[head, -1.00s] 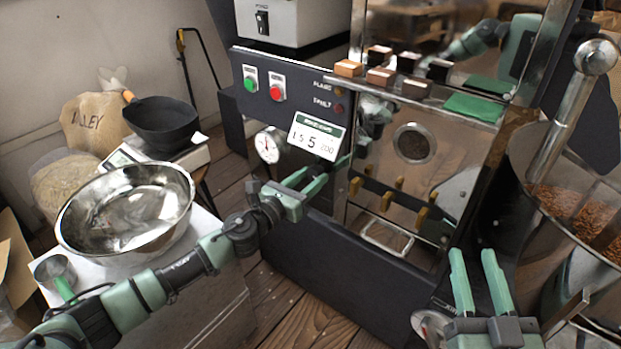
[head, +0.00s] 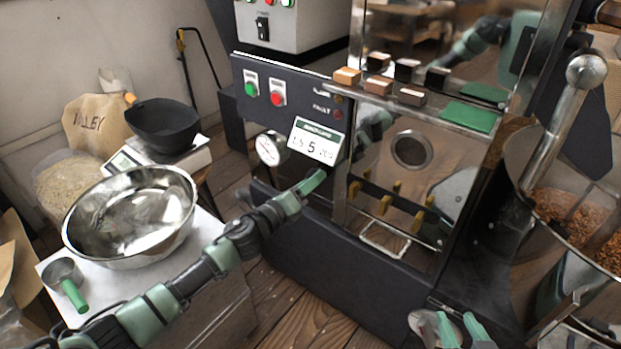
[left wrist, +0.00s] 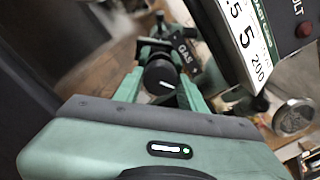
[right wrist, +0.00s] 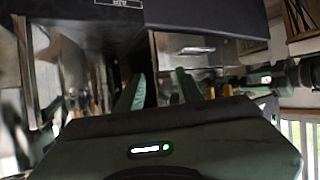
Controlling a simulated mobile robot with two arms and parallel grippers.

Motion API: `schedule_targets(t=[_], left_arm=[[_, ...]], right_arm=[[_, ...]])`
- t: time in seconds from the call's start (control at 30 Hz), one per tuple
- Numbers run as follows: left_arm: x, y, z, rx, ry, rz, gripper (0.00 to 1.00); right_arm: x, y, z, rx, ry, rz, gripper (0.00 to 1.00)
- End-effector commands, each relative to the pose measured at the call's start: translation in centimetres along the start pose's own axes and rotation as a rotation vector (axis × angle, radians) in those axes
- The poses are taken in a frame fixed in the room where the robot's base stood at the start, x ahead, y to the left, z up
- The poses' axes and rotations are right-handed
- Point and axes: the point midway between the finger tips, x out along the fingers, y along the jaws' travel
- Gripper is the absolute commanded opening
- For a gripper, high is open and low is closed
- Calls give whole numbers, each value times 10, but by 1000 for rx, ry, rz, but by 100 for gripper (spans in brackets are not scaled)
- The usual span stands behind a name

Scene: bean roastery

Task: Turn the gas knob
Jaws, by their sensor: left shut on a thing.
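The gas knob (left wrist: 160,76) is round and black with a white pointer line, next to a black GAS label (left wrist: 185,53) in the left wrist view. My left gripper (left wrist: 158,90) has one green finger on each side of the knob and is shut on it. In the head view my left gripper (head: 314,184) is at the roaster's front, below the number sign, and I cannot make out the knob there. My right gripper (head: 462,328) is low at the bottom edge of the head view. Its fingers are apart and empty in the right wrist view (right wrist: 158,88).
The roaster panel has a green button (head: 250,86), a red button (head: 277,98) and a dial gauge (head: 270,148). The number sign (head: 316,141) hangs close above my left gripper. A steel bowl (head: 130,215) stands left of my left arm. A bean-filled cooling bin (head: 575,215) is at right.

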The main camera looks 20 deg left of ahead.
Motion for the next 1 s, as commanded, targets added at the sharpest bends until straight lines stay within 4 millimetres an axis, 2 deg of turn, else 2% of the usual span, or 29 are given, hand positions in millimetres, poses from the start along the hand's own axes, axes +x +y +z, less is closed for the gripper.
schedule_targets(t=[0.17, 0.37, 0.63, 1.0], left_arm=[[0, -1, 2, -173, -1, 2, 0], [0, -2, 2, -363, -1, 2, 0], [0, -2, 2, -617, -1, 2, 0], [0, -1, 2, -899, -2, 3, 0]], right_arm=[[-14, 6, 38, 1, -204, 13, 36], [-41, 12, 86, 6, -455, 27, 36], [-105, 19, 143, 19, -827, 47, 36], [-110, 18, 126, 18, -814, 46, 36]])
